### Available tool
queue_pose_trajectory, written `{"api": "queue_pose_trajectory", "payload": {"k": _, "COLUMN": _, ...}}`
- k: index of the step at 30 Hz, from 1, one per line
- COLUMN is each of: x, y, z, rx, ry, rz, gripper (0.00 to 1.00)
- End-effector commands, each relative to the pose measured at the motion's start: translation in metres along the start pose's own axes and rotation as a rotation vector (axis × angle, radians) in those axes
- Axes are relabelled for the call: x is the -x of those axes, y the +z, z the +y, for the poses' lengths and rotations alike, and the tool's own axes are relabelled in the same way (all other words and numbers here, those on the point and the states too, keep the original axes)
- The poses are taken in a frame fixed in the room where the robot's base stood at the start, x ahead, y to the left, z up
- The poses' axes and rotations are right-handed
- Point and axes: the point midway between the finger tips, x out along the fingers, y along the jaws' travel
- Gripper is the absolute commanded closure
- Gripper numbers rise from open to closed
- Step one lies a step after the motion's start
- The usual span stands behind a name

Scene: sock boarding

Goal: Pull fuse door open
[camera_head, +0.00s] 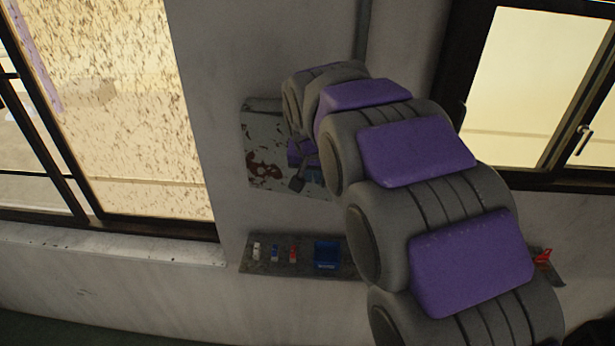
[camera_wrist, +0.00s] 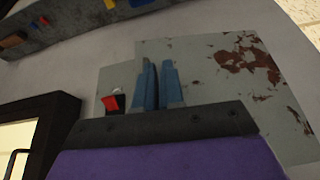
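The fuse box (camera_head: 262,150) is a grey wall box with brown-red worn patches, behind my arm in the head view. Its door (camera_wrist: 205,62) fills much of the wrist view as a flat grey panel with the same patches. A narrower grey strip with a small red-and-black part (camera_wrist: 111,103) lies left of the door there. My gripper (camera_wrist: 159,86) shows two blue fingers close together, with a thin dark gap, in front of the door near its left edge. Whether they touch or pinch that edge is unclear. In the head view my arm hides the box's right side.
A shelf (camera_head: 290,269) below the box holds several small items and a blue bin (camera_head: 326,254). A red item (camera_head: 542,257) sits at its right end. Dark-framed windows stand on both sides; the left one has a sill (camera_head: 110,243).

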Motion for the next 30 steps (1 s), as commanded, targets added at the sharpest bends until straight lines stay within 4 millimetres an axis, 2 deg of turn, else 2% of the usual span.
{"api": "queue_pose_trajectory", "payload": {"k": 1, "x": -0.012, "y": 0.007, "z": 0.009, "rx": -0.004, "ry": 0.022, "rz": -0.030, "gripper": 0.64}}
{"api": "queue_pose_trajectory", "payload": {"k": 6, "x": -0.025, "y": 0.010, "z": 0.007, "rx": -0.005, "ry": 0.031, "rz": -0.039, "gripper": 0.64}}
{"api": "queue_pose_trajectory", "payload": {"k": 14, "x": -0.022, "y": 0.009, "z": -0.005, "rx": 0.000, "ry": 0.031, "rz": -0.027, "gripper": 0.65}}
{"api": "queue_pose_trajectory", "payload": {"k": 18, "x": -0.022, "y": 0.009, "z": -0.012, "rx": 0.002, "ry": 0.034, "rz": -0.024, "gripper": 0.78}}
{"api": "queue_pose_trajectory", "payload": {"k": 25, "x": -0.022, "y": 0.008, "z": -0.013, "rx": 0.002, "ry": 0.031, "rz": -0.022, "gripper": 1.00}}
{"api": "queue_pose_trajectory", "payload": {"k": 30, "x": -0.021, "y": 0.008, "z": -0.010, "rx": 0.001, "ry": 0.029, "rz": -0.021, "gripper": 1.00}}
